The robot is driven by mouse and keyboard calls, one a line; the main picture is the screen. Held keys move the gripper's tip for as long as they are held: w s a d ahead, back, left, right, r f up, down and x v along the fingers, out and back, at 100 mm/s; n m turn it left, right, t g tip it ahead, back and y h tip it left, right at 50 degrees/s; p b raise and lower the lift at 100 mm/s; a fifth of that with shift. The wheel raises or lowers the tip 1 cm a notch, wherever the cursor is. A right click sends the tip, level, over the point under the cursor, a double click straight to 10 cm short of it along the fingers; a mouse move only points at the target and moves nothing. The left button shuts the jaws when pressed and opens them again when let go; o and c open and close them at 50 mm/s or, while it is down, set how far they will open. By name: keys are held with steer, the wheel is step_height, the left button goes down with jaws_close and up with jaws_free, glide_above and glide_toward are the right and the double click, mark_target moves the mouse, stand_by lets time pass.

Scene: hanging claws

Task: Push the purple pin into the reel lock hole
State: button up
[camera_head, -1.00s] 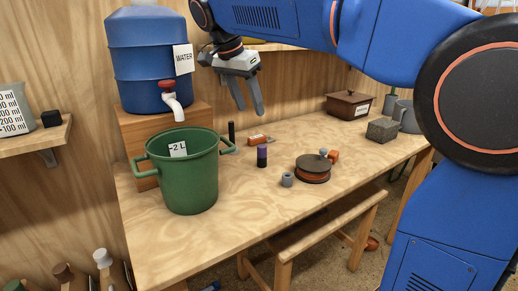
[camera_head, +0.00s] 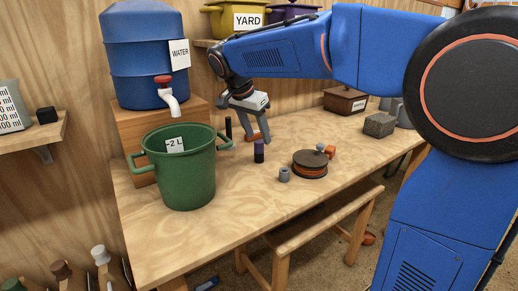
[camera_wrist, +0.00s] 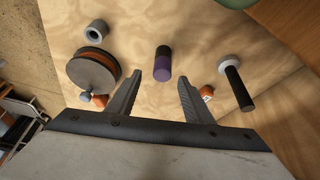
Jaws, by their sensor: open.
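The purple pin (camera_head: 259,152), a purple cylinder with a dark top, stands upright on the table. It also shows in the wrist view (camera_wrist: 163,62), ahead of and between the fingers. The reel (camera_head: 310,164) lies flat on the table to the right of the pin, dark on top with an orange winding; in the wrist view it is at the left (camera_wrist: 92,68). A small pale knob (camera_head: 320,147) sits at its edge. I cannot make out the lock hole. My gripper (camera_head: 254,138) is open and empty, its fingers pointing down just above and behind the pin.
A grey ring (camera_head: 284,174) stands in front of the reel. A green bucket (camera_head: 185,185) is to the left. A black rod (camera_head: 228,128) stands behind the pin, and an orange block (camera_head: 330,151) is beside the reel. The front table area is clear.

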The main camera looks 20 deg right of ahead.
mark_target(260, 141)
steer(key=x, duration=0.4)
steer(key=shift+w+f, duration=0.1)
steer(key=shift+w, duration=0.05)
jaws_close()
step_height(260, 141, up, 10)
steer(key=shift+r, duration=0.1)
stand_by(0.5)
